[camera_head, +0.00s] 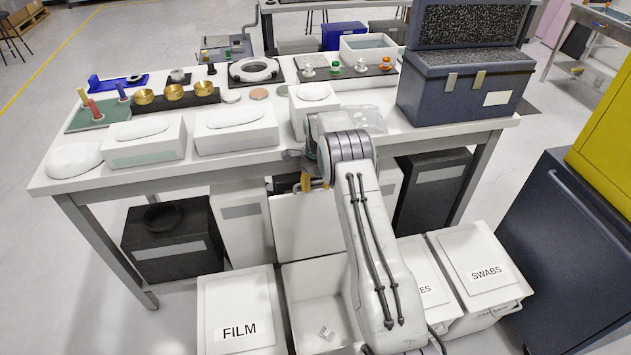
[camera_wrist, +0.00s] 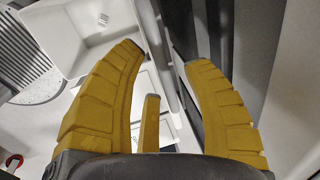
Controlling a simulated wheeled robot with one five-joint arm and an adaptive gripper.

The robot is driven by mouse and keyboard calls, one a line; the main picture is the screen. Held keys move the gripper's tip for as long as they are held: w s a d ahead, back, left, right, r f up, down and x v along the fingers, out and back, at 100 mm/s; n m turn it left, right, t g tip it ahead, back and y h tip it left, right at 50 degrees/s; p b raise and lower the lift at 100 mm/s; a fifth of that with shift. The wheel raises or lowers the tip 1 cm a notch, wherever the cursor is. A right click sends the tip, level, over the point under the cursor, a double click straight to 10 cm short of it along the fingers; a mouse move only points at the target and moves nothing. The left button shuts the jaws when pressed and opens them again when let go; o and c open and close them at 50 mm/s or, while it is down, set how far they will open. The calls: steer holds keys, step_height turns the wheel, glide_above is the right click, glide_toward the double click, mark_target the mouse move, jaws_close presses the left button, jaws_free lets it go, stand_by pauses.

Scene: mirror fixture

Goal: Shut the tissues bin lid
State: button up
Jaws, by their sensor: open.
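An open white bin (camera_head: 312,295) stands between the FILM bin and a bin whose lid label ends in "ES". Its raised lid (camera_head: 300,228) stands upright at the back, under the table's front edge; no readable label shows on it. The partly hidden "ES" label leaves unclear which bin is the tissues one. My gripper (camera_head: 315,182) is open and empty above the raised lid, near the table edge. In the wrist view, my yellow fingers (camera_wrist: 165,58) are spread, with the open bin's interior (camera_wrist: 85,45) beyond at upper left. A small pale item (camera_head: 326,333) lies inside.
The FILM bin (camera_head: 240,298), the "ES" bin (camera_head: 420,280) and the SWABS bin (camera_head: 480,262) are shut. The white table (camera_head: 240,160) behind holds boxes and trays. A dark cabinet (camera_head: 560,240) stands at right. Black and white containers fill the space under the table.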

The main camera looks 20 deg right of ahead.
jaws_close()
stand_by(0.3)
steer(key=shift+s, duration=0.1)
